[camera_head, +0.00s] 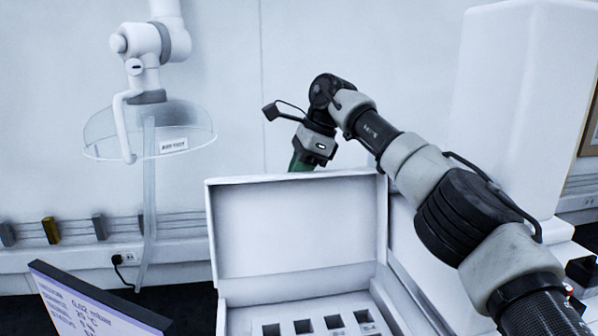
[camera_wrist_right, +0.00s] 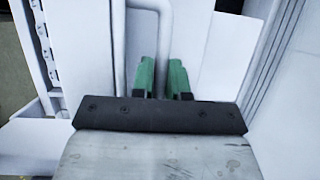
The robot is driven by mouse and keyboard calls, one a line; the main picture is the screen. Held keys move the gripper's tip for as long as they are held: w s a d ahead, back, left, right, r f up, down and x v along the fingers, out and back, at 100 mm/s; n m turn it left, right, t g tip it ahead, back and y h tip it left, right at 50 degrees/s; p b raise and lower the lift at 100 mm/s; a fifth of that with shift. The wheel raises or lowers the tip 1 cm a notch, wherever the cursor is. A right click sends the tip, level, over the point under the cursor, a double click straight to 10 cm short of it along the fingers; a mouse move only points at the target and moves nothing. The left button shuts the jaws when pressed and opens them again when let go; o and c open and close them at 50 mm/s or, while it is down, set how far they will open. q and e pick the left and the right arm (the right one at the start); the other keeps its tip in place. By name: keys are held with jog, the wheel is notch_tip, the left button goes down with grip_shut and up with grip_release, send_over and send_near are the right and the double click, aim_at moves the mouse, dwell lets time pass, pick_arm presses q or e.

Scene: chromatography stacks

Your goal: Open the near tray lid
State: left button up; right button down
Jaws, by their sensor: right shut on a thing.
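The near tray (camera_head: 222,318) is a white box in the lower middle of the head view. Its white lid (camera_head: 297,228) stands raised, about upright, at the tray's back edge, so the inside shows. My right arm reaches in from the right, and its green gripper (camera_head: 303,162) is just behind the lid's top edge, its fingertips hidden. In the right wrist view the green fingers (camera_wrist_right: 162,78) are shut on a thin white bar, the lid handle (camera_wrist_right: 165,38). My left gripper is not in view.
Square slots (camera_head: 303,326) show inside the tray. A tilted dark-edged screen (camera_head: 95,305) stands at the lower left. A white jointed arm with a clear hood (camera_head: 150,130) hangs at the left. A tall white block (camera_head: 520,110) stands at the right.

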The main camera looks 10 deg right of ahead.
jog(key=shift+f, duration=0.35)
jog(key=c, duration=1.2)
grip_release()
jog(key=shift+o, duration=0.4)
jog(key=shift+r, duration=0.3)
